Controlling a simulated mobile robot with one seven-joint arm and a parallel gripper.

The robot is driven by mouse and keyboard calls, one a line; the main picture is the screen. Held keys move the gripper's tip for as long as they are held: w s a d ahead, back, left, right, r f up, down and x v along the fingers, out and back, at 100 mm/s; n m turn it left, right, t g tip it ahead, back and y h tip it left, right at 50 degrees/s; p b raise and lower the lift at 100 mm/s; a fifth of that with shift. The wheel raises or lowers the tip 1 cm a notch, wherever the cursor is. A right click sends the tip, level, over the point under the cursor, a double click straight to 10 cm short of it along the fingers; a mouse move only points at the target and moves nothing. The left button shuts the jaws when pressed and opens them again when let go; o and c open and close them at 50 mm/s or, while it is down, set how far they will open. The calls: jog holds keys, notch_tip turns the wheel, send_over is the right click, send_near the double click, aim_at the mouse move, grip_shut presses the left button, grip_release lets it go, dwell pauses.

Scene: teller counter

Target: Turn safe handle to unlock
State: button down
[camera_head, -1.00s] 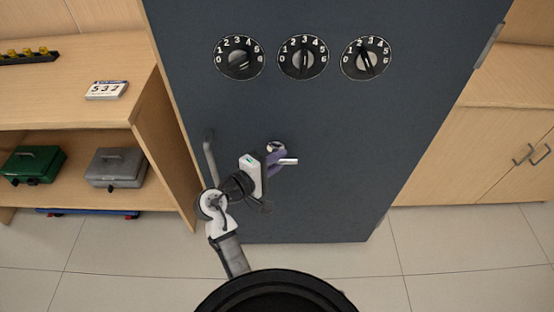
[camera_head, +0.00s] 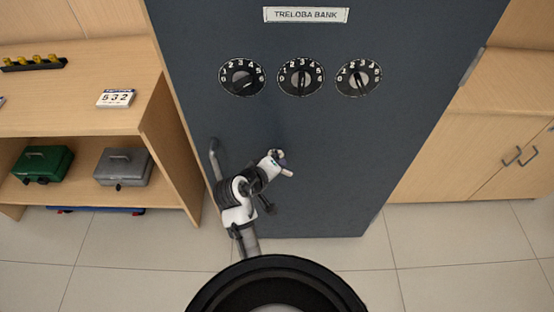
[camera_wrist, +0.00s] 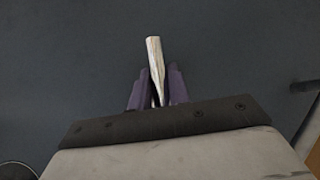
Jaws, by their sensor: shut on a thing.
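The dark blue-grey safe door (camera_head: 340,150) fills the middle of the head view. Its small metal turning handle (camera_head: 287,172) sits below the dials, with its lever sloping down to the right. My gripper (camera_head: 279,164) is at this handle, and my wrist hides part of it. In the wrist view the pale lever (camera_wrist: 154,50) stands between the purple fingers of my gripper (camera_wrist: 157,85), which are closed on it. The lever's tip sticks out beyond the fingers.
Three numbered dials (camera_head: 301,77) and a "TRELOBA BANK" plate (camera_head: 306,15) are above. A fixed vertical pull bar (camera_head: 214,158) is close left of my wrist. A wooden shelf with a green box (camera_head: 43,164) and a grey box (camera_head: 123,167) stands left. Cabinets (camera_head: 500,140) stand right.

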jog(key=shift+a+m+g+y+p, duration=0.1)
jog(key=shift+m+g+y+p, duration=0.2)
jog(key=shift+m+y+p, duration=1)
jog(key=shift+n+y+p, duration=0.3)
jog(key=shift+y+p, duration=0.15)
jog(key=shift+y, duration=0.05)
jog(key=c, duration=1.3)
grip_release()
